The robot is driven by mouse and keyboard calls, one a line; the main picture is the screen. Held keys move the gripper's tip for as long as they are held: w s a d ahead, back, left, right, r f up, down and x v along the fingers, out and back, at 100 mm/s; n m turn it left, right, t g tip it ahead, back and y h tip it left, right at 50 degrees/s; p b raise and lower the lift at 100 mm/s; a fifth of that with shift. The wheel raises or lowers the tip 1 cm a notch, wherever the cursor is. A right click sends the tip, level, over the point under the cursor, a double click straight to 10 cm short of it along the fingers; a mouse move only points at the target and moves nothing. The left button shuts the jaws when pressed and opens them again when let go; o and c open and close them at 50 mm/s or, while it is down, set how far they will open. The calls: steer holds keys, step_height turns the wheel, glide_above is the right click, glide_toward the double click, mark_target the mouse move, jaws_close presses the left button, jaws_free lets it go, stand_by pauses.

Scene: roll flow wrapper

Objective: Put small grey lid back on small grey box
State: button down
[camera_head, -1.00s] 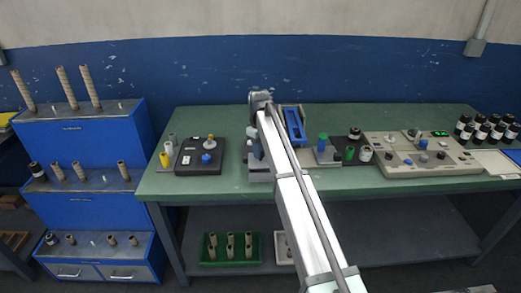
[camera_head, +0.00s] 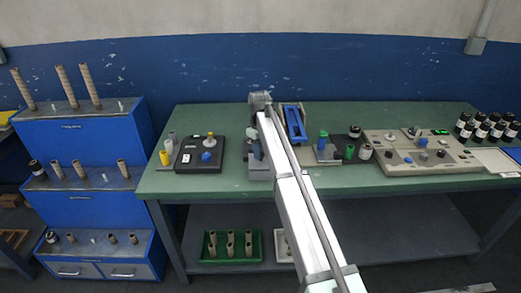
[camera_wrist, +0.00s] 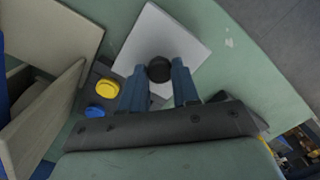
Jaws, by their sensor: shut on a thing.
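My gripper (camera_wrist: 159,88) has its two blue fingers closed around a dark round knob (camera_wrist: 159,69). A pale grey square top (camera_wrist: 176,32) lies under the knob in the wrist view and looks like the small grey lid. In the head view a small grey box (camera_head: 259,173) stands near the table's front edge, just below my gripper (camera_head: 257,155), partly covered by my arm. The lid cannot be told apart from the box there. Whether the lid touches the box or hangs above it cannot be told.
A black device (camera_head: 199,163) with a blue knob stands to the left on the green table (camera_head: 225,188). A blue tray (camera_head: 293,122) lies behind my arm. A grey plate with a blue-green cylinder (camera_head: 323,141) and a beige control panel (camera_head: 424,158) stand to the right.

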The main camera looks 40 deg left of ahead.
steer(key=shift+f, duration=0.25)
stand_by(0.5)
steer(key=c, duration=0.8)
jaws_free()
steer(key=shift+o, duration=0.5)
steer(key=o, duration=0.4)
steer(key=shift+o, duration=0.2)
steer(key=shift+r, duration=0.1)
steer(key=shift+r, duration=3.95)
